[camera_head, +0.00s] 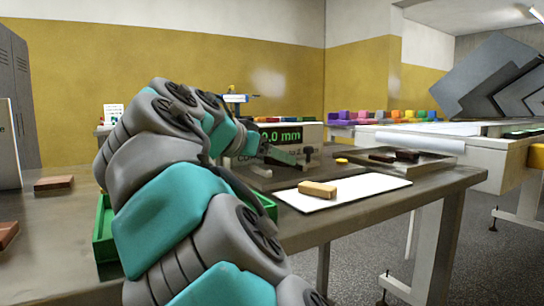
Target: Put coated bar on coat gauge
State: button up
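The coat gauge (310,134) stands at the table's back, with a dark front display in green figures that end in "0.0 mm". A dark plate lies in front of it. My arm reaches up from the bottom and hides the gauge's left part. My gripper (282,157) seems to be at the dark and green end of the arm, in front of the gauge. Its fingers are too small and dark to tell open from shut. Two dark bars, a near one (382,157) and another (407,155), lie on a metal tray (440,161) at the right. I cannot tell which is the coated bar.
A tan bar (318,189) lies on a white sheet (372,187). A green bin (104,240) is partly behind my arm. Brown blocks (53,182) lie on the table at left. Bare table (345,215) shows along the front right edge.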

jog(key=shift+f+b, duration=0.4)
jog(key=shift+f, duration=0.1)
